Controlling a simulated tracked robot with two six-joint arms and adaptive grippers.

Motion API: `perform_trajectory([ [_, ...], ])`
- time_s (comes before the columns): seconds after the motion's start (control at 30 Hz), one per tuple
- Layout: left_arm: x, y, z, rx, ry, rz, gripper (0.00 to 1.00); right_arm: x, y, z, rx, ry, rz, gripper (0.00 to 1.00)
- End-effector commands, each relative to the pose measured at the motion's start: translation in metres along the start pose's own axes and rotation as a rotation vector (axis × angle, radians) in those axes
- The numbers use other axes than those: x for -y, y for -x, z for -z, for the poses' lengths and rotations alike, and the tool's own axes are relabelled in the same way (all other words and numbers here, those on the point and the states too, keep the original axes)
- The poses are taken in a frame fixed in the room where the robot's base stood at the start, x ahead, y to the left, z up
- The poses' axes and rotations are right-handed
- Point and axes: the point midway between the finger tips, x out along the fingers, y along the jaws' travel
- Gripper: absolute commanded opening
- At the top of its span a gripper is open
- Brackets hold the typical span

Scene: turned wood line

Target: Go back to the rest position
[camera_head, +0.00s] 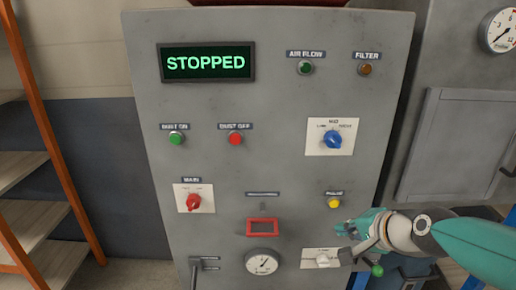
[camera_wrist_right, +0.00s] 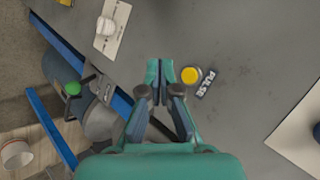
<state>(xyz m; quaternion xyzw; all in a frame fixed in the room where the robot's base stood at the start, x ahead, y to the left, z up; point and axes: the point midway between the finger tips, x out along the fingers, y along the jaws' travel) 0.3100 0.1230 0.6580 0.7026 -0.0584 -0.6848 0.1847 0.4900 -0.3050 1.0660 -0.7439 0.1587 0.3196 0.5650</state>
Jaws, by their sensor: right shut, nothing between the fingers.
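My right gripper (camera_head: 346,242) comes in from the right in the head view, in front of the lower right of a grey control panel (camera_head: 270,100). Its fingers are shut and empty. Its tips are just below and right of the yellow PULSE button (camera_head: 333,202). In the right wrist view the shut fingertips (camera_wrist_right: 160,72) show left of the yellow button (camera_wrist_right: 191,75); I cannot tell how far they are from the panel. The display (camera_head: 206,63) reads STOPPED. My left gripper is in neither view.
A white switch plate (camera_head: 308,259) is left of my right gripper, partly behind it. The panel also has a red main switch (camera_head: 194,202), a blue knob (camera_head: 333,139) and a gauge (camera_head: 262,262). Shelves (camera_head: 32,223) stand at the left. A grey cabinet (camera_head: 450,140) stands at the right.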

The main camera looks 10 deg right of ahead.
Motion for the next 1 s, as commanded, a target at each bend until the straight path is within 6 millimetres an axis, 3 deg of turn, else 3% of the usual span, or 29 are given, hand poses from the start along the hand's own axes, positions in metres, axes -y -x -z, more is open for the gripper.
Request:
perform_trajectory([
  [0.17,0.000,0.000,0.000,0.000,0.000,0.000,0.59,-0.017,-0.028,-0.014,0.052,-0.002,-0.059,0.00],
  [0.27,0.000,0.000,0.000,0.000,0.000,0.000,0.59,-0.045,-0.061,-0.038,0.127,-0.004,-0.145,0.00],
  [0.4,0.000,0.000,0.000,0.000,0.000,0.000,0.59,-0.111,-0.112,-0.092,0.267,0.005,-0.310,0.00],
  [0.57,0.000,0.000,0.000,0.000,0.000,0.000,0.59,-0.203,-0.151,-0.165,0.433,0.098,-0.475,0.00],
  [0.7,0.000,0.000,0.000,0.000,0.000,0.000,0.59,-0.280,-0.158,-0.227,0.582,0.236,-0.562,0.00],
  [0.8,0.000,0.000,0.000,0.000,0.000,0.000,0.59,-0.324,-0.152,-0.264,0.680,0.352,-0.581,0.00],
  [0.93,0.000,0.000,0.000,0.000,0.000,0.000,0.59,-0.364,-0.140,-0.298,0.778,0.535,-0.541,0.00],
  [1.0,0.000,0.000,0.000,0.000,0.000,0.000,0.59,-0.364,-0.141,-0.298,0.773,0.637,-0.478,0.00],
])
